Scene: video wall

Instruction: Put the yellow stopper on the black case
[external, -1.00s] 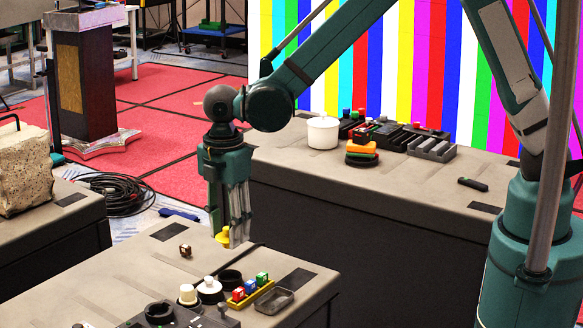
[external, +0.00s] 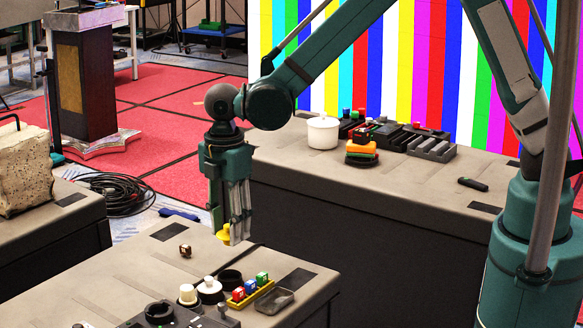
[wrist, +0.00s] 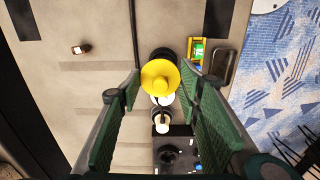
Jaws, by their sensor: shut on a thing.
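The yellow stopper (external: 224,235) is held at the fingertips of my gripper (external: 229,236), above the near table in the external view. In the wrist view the stopper (wrist: 160,83) shows as a round yellow disc with a raised centre, between the two green-padded fingers of my gripper (wrist: 158,88). A black round case (external: 230,277) stands on the table below the gripper. In the wrist view the case (wrist: 166,53) is partly hidden behind the stopper. The stopper appears apart from the case.
White-topped round pieces (external: 188,293) stand close to the black case. A yellow rack of coloured blocks (external: 250,291) and a grey tray (external: 274,301) are to its right. A dark device with a knob (external: 160,313) is in front. A small brown block (external: 185,251) lies left; table around it is clear.

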